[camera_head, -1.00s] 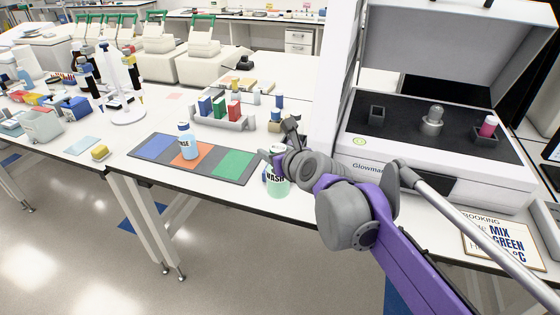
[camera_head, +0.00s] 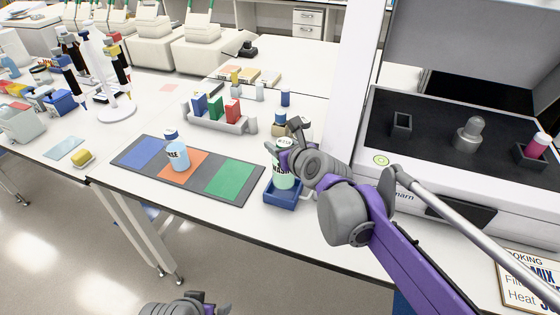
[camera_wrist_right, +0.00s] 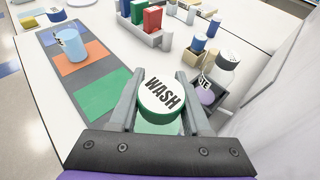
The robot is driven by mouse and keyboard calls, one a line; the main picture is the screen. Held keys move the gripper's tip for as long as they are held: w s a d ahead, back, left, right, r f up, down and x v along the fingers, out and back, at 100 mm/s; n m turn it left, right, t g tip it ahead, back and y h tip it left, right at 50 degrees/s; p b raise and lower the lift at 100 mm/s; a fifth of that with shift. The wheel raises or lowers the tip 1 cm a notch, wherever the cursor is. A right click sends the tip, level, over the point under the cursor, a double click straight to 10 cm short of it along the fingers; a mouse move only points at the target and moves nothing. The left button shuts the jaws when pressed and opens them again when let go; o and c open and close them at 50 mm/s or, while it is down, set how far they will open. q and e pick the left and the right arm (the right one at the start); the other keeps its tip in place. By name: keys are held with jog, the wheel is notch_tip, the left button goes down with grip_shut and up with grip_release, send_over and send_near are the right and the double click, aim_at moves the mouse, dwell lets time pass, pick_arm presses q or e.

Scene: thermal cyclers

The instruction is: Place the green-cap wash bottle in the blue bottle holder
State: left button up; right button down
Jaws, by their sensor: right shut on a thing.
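The wash bottle (camera_head: 284,181) is pale green with a WASH label. Its cap has green sides and a white WASH top (camera_wrist_right: 160,95) in the right wrist view. My right gripper (camera_wrist_right: 158,102) is shut on it, one finger on each side, and holds it upright. The blue bottle holder (camera_head: 282,199) is at the bottle's base, near the table's front edge. The bottle's bottom is within or just above the holder; I cannot tell which. The holder is hidden in the wrist view. My left gripper (camera_head: 205,307) is partly cut off at the bottom edge, its jaws unclear.
A light blue bottle (camera_head: 178,157) stands on the orange square of a grey mat (camera_head: 206,180). A rack (camera_head: 220,122) with coloured boxes stands behind. A small bottle group (camera_head: 280,128) is behind the holder.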

jog(key=shift+w+f, duration=0.1)
jog(key=shift+f, duration=2.15)
jog(key=shift+c, duration=1.8)
grip_release()
jog(key=shift+f, duration=0.1)
jog(key=v, duration=1.2)
